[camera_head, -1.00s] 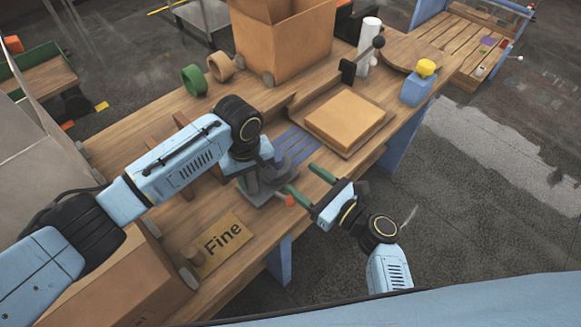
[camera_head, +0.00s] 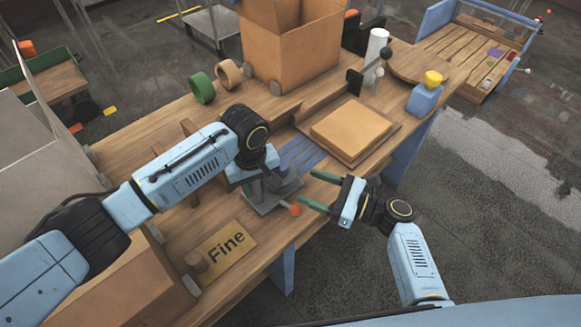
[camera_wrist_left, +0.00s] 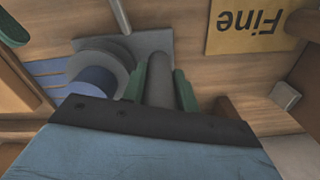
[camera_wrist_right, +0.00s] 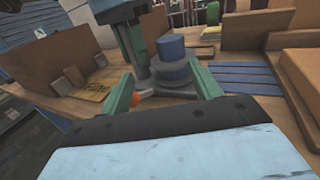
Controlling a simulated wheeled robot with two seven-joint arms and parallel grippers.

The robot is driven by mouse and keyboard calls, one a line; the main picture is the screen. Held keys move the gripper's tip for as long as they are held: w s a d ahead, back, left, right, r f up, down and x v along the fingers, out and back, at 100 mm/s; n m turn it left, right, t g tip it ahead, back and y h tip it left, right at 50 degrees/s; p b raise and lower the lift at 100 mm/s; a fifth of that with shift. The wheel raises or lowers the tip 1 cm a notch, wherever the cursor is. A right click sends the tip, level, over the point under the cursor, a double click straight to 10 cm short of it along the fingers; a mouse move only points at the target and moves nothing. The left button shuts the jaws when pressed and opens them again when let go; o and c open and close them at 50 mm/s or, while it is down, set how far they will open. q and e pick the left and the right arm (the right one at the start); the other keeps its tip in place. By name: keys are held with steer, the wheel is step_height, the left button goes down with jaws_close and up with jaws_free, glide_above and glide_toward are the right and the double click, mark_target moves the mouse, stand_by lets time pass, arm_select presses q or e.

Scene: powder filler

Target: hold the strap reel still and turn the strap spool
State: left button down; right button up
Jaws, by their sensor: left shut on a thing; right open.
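The strap reel has a grey base plate (camera_wrist_left: 150,42), an upright grey post (camera_wrist_left: 160,88) and the strap spool, a grey disc with a blue drum (camera_wrist_left: 92,82) on it. My left gripper (camera_wrist_left: 160,78) is shut on the post, beside the spool. In the head view its arm hides most of the reel. My right gripper (camera_head: 318,191) is open and empty, right of the reel. In the right wrist view the blue drum (camera_wrist_right: 171,48) stands ahead, between and beyond the open fingers. An orange tip (camera_head: 294,210) sticks out at the reel's front edge.
A "Fine" sign (camera_head: 226,248) lies on the workbench left of the reel. A tan block on a tray (camera_head: 350,132), an open carton (camera_head: 290,45) and green (camera_head: 202,88) and tan tape rolls stand behind. Floor is open to the right.

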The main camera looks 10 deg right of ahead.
mark_target(286, 164)
steer(key=w+d+n+g, duration=0.1)
steer(key=w+d+r+n+g+y, duration=0.1)
steer(key=d+g, duration=0.1)
steer(key=w+d+n+g, duration=0.1)
steer(key=d, duration=0.1)
steer(key=shift+w+r+y, duration=0.15)
steer(key=shift+y, duration=0.25)
steer(key=x, duration=1.2)
steer(key=c, duration=1)
